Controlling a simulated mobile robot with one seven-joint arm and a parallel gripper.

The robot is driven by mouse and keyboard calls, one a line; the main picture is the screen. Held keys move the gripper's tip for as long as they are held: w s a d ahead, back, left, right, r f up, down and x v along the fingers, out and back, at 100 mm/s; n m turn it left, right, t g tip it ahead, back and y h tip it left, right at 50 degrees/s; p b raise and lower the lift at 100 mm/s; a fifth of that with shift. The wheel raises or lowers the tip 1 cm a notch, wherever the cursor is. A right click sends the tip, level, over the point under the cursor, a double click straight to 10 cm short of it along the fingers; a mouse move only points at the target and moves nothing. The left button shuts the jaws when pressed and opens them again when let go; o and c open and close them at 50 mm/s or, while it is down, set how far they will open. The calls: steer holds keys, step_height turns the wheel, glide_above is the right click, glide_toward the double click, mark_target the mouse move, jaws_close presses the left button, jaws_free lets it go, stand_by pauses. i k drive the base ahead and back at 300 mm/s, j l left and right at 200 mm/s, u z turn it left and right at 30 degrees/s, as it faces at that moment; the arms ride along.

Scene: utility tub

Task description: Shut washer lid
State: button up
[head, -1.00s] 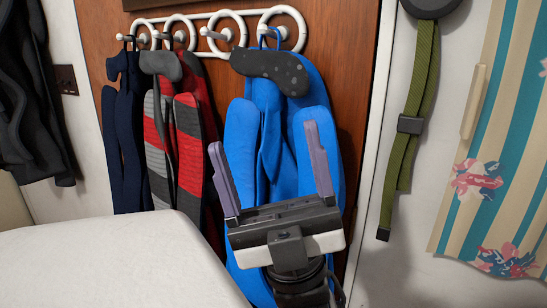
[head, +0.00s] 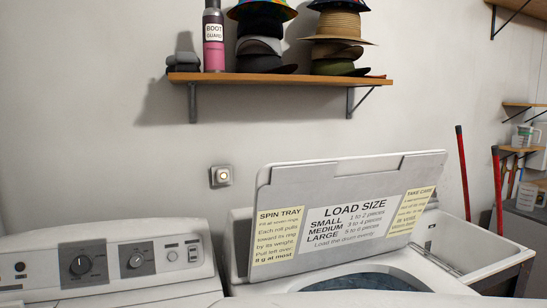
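The washer lid (head: 345,172) stands raised and leans slightly back, its inner face toward me. It carries a "LOAD SIZE" print and two yellow notes. Below it the washer's opening (head: 355,281) is uncovered, with a bluish drum or tub inside. The washer's body shows only in part, cut off by the lower edge of the head view. My gripper is not in the head view now.
A second machine with dials (head: 108,262) stands close on the left. A sink (head: 470,245) adjoins on the right, with red handles (head: 498,190) behind it. A shelf (head: 275,78) with hats and a bottle hangs above. A wall switch (head: 221,176) sits left of the lid.

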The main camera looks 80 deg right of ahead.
mark_target(309, 214)
steer(key=k+z, duration=0.15)
steer(key=z, duration=0.2)
steer(key=k+j+z, duration=0.1)
steer(key=z, duration=2.05)
steer(key=k+l, duration=0.15)
steer(key=i+j+z, duration=0.1)
steer(key=i, duration=0.25)
steer(key=j, duration=0.1)
